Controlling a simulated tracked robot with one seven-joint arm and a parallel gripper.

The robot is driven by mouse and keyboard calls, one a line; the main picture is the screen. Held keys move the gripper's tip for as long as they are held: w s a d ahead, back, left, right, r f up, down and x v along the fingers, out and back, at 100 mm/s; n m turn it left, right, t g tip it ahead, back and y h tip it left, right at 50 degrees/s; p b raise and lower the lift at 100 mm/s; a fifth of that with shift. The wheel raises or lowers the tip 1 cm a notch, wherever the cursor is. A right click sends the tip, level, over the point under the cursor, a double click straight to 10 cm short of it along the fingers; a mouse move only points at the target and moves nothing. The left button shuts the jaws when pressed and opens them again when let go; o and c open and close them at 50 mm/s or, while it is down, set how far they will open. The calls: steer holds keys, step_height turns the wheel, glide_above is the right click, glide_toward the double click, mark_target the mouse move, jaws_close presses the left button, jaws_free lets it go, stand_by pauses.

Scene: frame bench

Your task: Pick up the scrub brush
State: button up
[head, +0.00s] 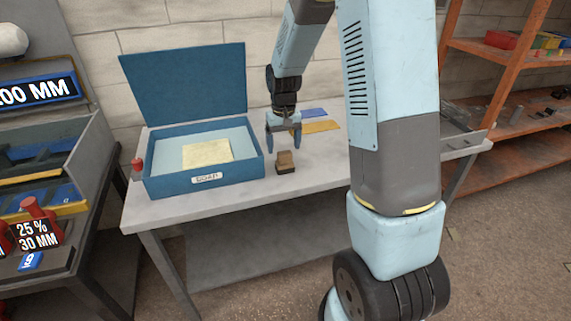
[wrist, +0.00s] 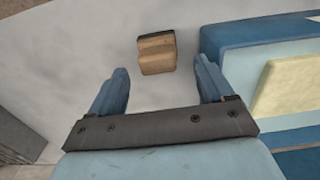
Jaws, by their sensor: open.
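The scrub brush (head: 285,162) is a small block with a tan wooden body and a dark side. It sits on the grey bench, just right of the open blue box. In the wrist view the brush (wrist: 157,53) lies beyond the fingertips, between their lines and nearer the top edge. My gripper (head: 283,146) has blue fingers and hangs above and behind the brush in the head view. In the wrist view my gripper (wrist: 162,78) is open, with nothing between its fingers.
The blue box (head: 205,184) has a raised lid and a pale yellow slab (head: 207,152) inside. A red-topped item (head: 137,165) stands at its left. Yellow and blue flat pieces (head: 320,126) lie at the back of the bench (head: 310,187). Bench space right of the brush looks clear.

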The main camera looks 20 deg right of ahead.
mark_target(285, 152)
steer(key=shift+w+d+f, duration=0.1)
steer(key=shift+f, duration=1.2)
steer(key=shift+w+d+f, duration=0.1)
steer(key=shift+f, duration=1.2)
steer(key=shift+c, duration=0.3)
steer(key=c, duration=1)
steer(key=shift+r, duration=0.15)
